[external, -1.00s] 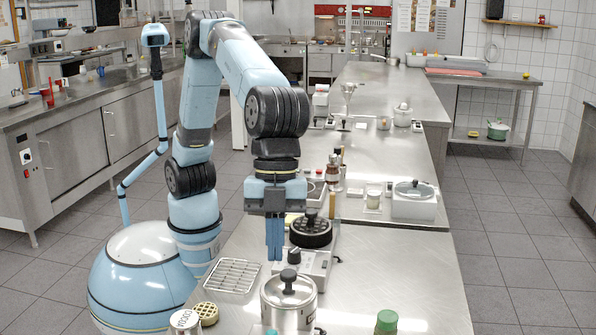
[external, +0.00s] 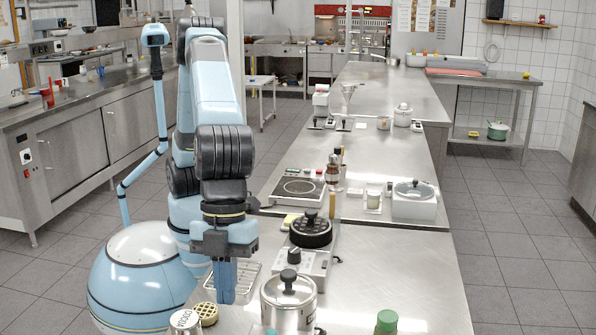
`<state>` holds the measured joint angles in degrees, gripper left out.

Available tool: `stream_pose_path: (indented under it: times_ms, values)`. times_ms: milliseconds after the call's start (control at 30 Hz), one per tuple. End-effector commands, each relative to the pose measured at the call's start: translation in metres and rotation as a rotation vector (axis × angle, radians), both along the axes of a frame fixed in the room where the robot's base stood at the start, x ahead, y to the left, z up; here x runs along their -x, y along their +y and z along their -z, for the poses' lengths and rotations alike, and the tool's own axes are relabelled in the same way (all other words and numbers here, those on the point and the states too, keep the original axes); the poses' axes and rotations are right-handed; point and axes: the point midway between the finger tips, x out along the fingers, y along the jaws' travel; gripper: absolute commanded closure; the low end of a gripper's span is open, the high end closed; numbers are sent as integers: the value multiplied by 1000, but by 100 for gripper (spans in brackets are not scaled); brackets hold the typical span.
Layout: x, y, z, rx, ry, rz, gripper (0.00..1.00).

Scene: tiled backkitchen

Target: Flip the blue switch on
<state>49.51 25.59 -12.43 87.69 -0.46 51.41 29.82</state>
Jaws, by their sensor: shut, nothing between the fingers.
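My gripper (external: 226,300) points down over the left edge of the near steel counter, with its blue fingers together and nothing between them. It is in front of a wire rack (external: 248,287) and partly hides it. I cannot make out a blue switch for certain. A device with a black knob (external: 294,255) stands on the counter to the right of my gripper.
A steel pot with a lid (external: 288,297) stands close to the right of my gripper. A pale perforated round piece (external: 206,313) and a tin (external: 185,321) are at the front left. A green-capped jar (external: 386,321) is at the front. The counter's right part (external: 400,265) is clear.

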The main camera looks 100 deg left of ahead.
Motion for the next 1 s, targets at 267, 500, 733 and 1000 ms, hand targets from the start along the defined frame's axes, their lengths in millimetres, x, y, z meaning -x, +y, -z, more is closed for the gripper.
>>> stream_pose_path:
  times_ms: [267,500,733,1000]
  values:
    - [-1,-8,30,-3,2,1,100]
    - [-3,-20,70,-3,2,1,100]
    - [-6,-28,107,-3,2,-1,100]
    - [-10,-28,131,-1,0,0,100]
